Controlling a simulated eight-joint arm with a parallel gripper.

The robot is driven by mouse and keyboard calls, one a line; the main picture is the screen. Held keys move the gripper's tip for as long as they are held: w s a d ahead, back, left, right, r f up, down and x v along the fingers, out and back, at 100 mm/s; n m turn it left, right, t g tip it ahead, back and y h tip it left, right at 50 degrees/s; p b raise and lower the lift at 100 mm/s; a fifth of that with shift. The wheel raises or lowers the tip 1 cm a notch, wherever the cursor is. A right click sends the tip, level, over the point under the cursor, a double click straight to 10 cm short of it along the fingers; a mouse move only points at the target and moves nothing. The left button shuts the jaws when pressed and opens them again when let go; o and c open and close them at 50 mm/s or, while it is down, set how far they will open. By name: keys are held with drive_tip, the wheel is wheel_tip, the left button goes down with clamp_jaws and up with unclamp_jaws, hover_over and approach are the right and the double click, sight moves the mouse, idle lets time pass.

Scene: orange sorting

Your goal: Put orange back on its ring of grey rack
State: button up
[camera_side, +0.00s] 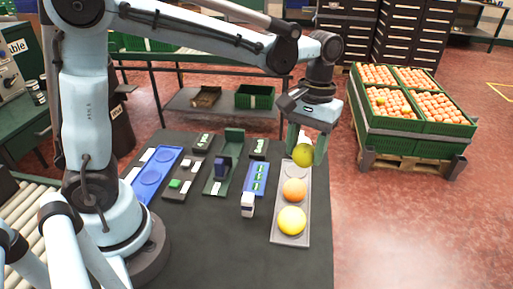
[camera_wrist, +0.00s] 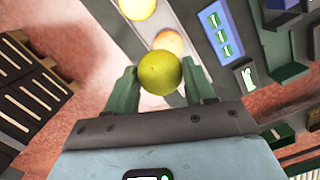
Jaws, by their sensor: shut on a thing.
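My gripper (camera_side: 306,150) is shut on a green-yellow orange (camera_side: 303,155), with a finger on each side of it. The wrist view also shows this orange (camera_wrist: 160,73) between the two green fingers. It is over the far end of the grey rack (camera_side: 290,241), and I cannot tell its exact height above it. An orange-coloured fruit (camera_side: 294,190) sits mid-rack and a yellow one (camera_side: 291,220) sits at the near end. Both also show in the wrist view, the orange one (camera_wrist: 168,42) partly behind the held fruit.
Left of the rack are a blue tray with green pieces (camera_side: 255,178), a white-topped block (camera_side: 248,204), dark green fixtures (camera_side: 222,180) and an empty-looking blue ring tray (camera_side: 152,175). Green crates of fruit (camera_side: 415,120) stand on a pallet beyond the table. The table's near part is clear.

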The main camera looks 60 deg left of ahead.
drive_tip(key=shift+d+f+m, duration=0.15)
drive_tip(key=shift+d+m, duration=0.15)
drive_tip(key=shift+d, duration=0.65)
drive_tip(key=w+a+f, duration=0.2)
drive_tip(key=a, duration=0.1)
drive_tip(key=w+a+f, duration=0.2)
drive_tip(key=a, duration=0.1)
drive_tip(key=w+a+f, duration=0.2)
drive_tip(key=a+f, duration=0.1)
drive_tip(key=shift+a, duration=0.25)
drive_tip(key=shift+f, duration=1.9)
drive_tip(key=shift+f, duration=0.15)
drive_tip(key=o, duration=1.1)
drive_tip(key=shift+o, duration=0.2)
